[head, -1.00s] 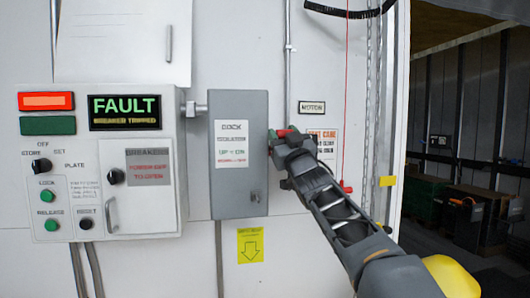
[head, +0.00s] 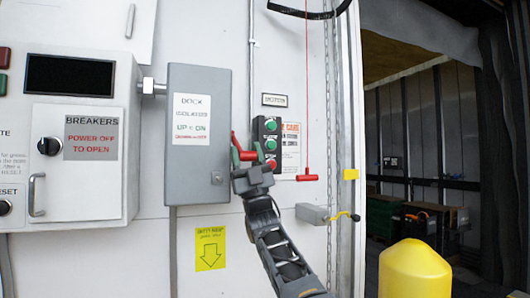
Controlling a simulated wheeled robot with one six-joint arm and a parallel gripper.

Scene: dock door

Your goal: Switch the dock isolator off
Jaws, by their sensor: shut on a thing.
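The dock isolator is a grey box (head: 204,168) on the wall, left of centre. Its white label reads "UP = ON". A red lever (head: 235,141) sticks out at its right side, slanting down from the box to my gripper. My gripper (head: 247,157) is shut on the lever's outer end, low beside the box's right edge. Its jaws hide part of the lever.
A breaker cabinet (head: 82,183) with a dark display (head: 70,76) stands to the left. A yellow bollard (head: 415,269) stands lower right.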

